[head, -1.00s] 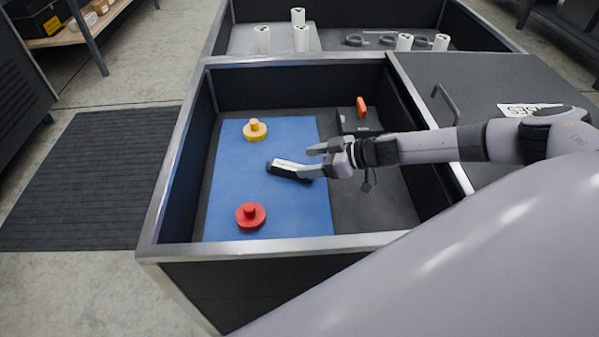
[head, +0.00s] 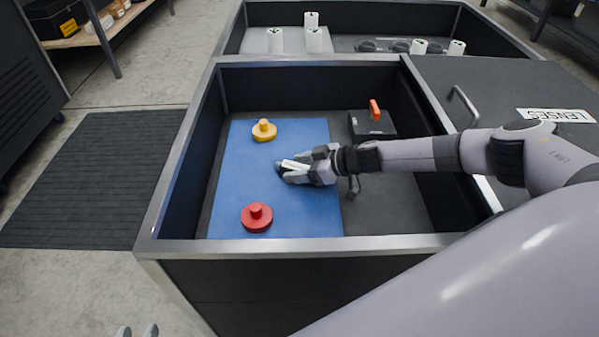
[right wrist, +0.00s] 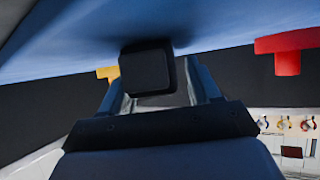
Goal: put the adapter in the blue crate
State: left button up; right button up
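A black block with a white label (head: 296,165), which may be the adapter, lies on the blue mat (head: 240,185) in the dark bin. My right gripper (head: 304,169) is down at it in the head view, with a finger on either side. In the right wrist view the block's dark end (right wrist: 148,70) shows between the fingers (right wrist: 160,88), with a gap beside the right finger, so the gripper looks open. I see no blue crate.
On the mat are a yellow knobbed disc (head: 264,131) and a red one (head: 257,217). A black box with an orange handle (head: 374,113) stands right of the mat. The bin's metal rim (head: 300,246) surrounds them. White cylinders (head: 312,40) stand in the bin behind.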

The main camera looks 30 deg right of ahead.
jog(key=c, duration=0.9)
jog(key=shift+c, duration=0.4)
